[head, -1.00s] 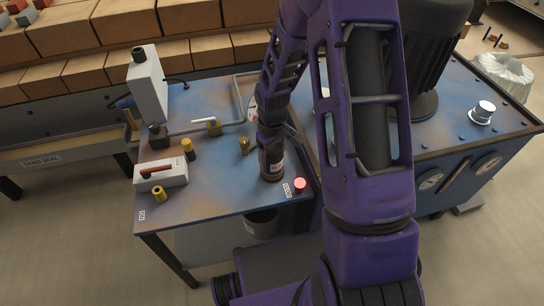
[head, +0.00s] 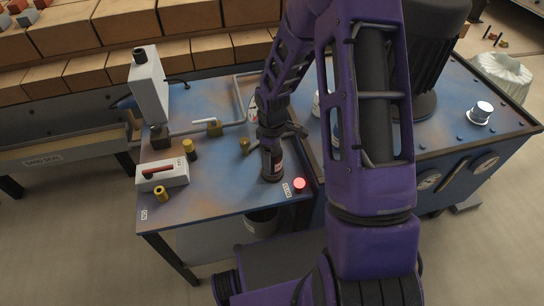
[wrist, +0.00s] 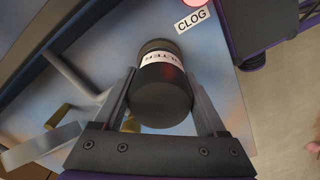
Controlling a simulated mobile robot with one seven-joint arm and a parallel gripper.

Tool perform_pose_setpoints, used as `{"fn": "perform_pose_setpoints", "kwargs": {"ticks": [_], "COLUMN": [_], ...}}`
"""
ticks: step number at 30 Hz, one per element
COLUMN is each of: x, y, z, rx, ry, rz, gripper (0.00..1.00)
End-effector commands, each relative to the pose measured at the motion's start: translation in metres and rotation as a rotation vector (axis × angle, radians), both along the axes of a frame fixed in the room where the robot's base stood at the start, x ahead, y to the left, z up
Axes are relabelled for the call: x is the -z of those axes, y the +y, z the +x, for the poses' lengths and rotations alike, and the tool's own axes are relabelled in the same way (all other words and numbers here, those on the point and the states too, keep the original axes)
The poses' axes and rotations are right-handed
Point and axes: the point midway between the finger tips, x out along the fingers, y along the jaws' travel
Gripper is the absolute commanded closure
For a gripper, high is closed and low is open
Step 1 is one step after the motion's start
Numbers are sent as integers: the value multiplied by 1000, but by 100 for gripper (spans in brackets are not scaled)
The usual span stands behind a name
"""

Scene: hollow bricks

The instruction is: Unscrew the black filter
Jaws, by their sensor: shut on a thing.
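The black filter (head: 272,164) is a dark upright cylinder with a white and red label. It stands near the front right corner of the blue worktop (head: 215,190). In the wrist view the filter (wrist: 163,95) is between the two fingers, its label facing the clog sign. My gripper (head: 275,140) comes down on it from above and is shut on it. The wrist view shows my gripper (wrist: 160,78) with a finger along each side of the filter. The filter's lower end and its seat are hidden.
A lit red lamp (head: 299,185) with a sign stands just right of the filter. A dark bucket (head: 262,222) is below the edge.

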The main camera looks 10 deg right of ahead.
Motion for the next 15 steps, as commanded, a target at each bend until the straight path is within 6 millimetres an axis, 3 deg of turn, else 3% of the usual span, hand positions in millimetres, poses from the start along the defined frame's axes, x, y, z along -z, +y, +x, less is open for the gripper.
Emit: {"fn": "perform_pose_setpoints", "kwargs": {"ticks": [15], "x": [-3], "y": [0], "z": [1], "rx": [-142], "ry": [-3], "rz": [1], "gripper": [93]}}
